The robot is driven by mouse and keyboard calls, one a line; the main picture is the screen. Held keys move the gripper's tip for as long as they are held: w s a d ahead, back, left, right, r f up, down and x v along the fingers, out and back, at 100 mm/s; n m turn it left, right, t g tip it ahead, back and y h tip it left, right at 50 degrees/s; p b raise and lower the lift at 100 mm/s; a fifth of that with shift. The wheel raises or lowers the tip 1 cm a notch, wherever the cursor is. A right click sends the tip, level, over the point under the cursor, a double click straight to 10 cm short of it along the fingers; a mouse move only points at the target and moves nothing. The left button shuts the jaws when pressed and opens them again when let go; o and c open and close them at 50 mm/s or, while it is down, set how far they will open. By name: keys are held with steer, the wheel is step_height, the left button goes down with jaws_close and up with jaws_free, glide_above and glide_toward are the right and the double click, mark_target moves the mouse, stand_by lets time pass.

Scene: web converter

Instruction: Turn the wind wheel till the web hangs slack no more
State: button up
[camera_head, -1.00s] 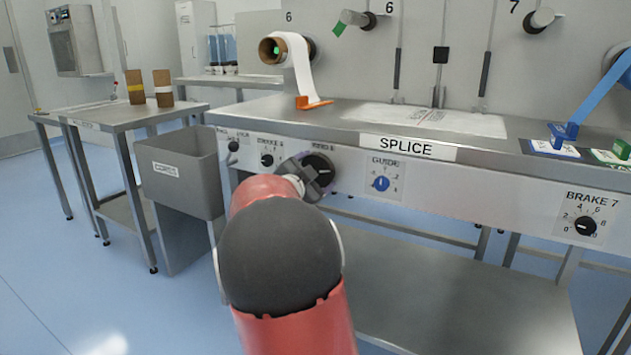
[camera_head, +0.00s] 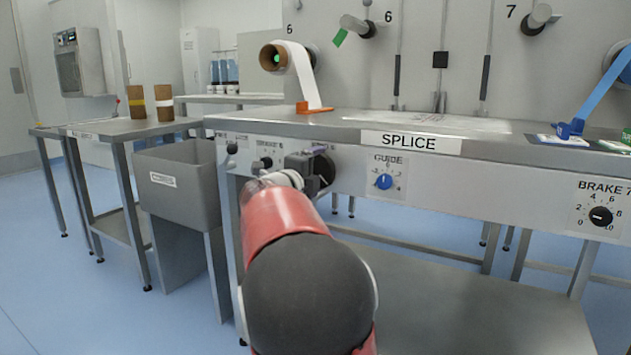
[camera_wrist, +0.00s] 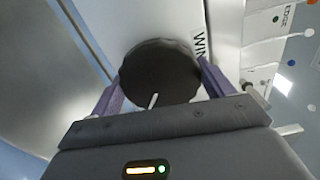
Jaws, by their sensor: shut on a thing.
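The wind wheel (camera_head: 324,166) is a dark round knob on the front panel under the bench top, mostly hidden by my gripper (camera_head: 308,178) in the head view. In the wrist view my gripper (camera_wrist: 160,88) has one finger on each side of the dark ribbed wheel (camera_wrist: 158,62), shut on it. A white pointer line shows on the wheel, and part of a "WIN..." label is beside it. The white web (camera_head: 302,75) runs from a brown core (camera_head: 272,57) down to an orange piece (camera_head: 312,107) on the bench. It looks gently curved near the core.
The guide knob (camera_head: 383,181) and brake 7 knob (camera_head: 600,216) sit to the right on the same panel. A grey bin (camera_head: 178,178) and side table (camera_head: 110,128) stand at left. A blue web (camera_head: 603,97) is at far right. A lower shelf (camera_head: 460,300) lies under the bench.

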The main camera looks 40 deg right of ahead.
steer(key=shift+f+m+b, duration=0.1)
steer(key=shift+m+b, duration=0.5)
steer(key=shift+m, duration=0.5)
steer(key=o, duration=0.9)
steer(key=shift+o, duration=0.2)
steer(key=v, duration=0.8)
steer(key=shift+w, duration=0.1)
